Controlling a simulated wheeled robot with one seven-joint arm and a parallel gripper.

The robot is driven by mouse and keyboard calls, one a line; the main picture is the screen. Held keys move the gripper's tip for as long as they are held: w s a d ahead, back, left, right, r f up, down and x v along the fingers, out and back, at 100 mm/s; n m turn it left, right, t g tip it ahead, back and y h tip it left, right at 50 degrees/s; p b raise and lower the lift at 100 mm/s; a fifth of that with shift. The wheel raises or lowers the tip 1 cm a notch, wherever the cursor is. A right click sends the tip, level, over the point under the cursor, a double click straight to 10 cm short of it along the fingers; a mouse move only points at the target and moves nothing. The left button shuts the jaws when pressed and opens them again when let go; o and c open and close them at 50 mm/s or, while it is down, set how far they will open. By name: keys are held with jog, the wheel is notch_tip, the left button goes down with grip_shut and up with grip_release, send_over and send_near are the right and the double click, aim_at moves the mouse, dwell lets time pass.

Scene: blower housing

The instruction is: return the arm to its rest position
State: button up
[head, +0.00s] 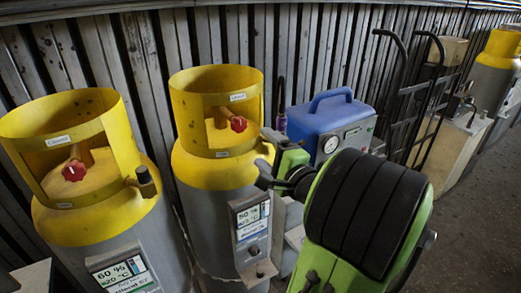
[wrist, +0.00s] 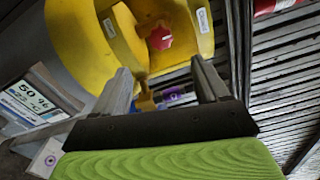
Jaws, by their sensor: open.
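My arm (head: 370,210), green with black bands, reaches in from the lower right in the head view. My gripper (head: 265,157) is at its far end, close to the right side of the middle yellow-and-grey cylinder (head: 207,175). In the wrist view my gripper (wrist: 160,66) has two grey fingers spread apart with nothing held between them. The cylinder's yellow collar (wrist: 110,35) and red valve knob (wrist: 160,38) show beyond the fingers. A brass-coloured fitting (wrist: 145,98) shows between the fingers; whether they touch anything is unclear.
Another yellow-topped cylinder (head: 78,170) stands at the left. A blue machine with a gauge (head: 330,122) is behind my arm. A black hand truck (head: 415,95) leans by the slatted wall (head: 150,40). Open floor (head: 470,220) lies at the right.

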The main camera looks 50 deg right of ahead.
jog(key=w+a+f+n+g+y, duration=0.1)
jog(key=a+f+n+g+y, duration=0.3)
jog(key=a+n, duration=0.55)
jog(key=w+a+f+n+g+y, duration=0.1)
jog(key=a+f+n+g+y, duration=0.4)
jog(key=a, duration=0.8)
jog(key=s+a+n+g+h, duration=0.2)
jog(key=s+a+n+h, duration=0.1)
jog(key=s+n, duration=0.6)
jog(key=s+h, duration=0.1)
jog(key=s, duration=0.3)
jog(key=shift+s+a+g, duration=0.2)
jog(key=shift+s+g, duration=0.1)
jog(key=shift+g, duration=0.1)
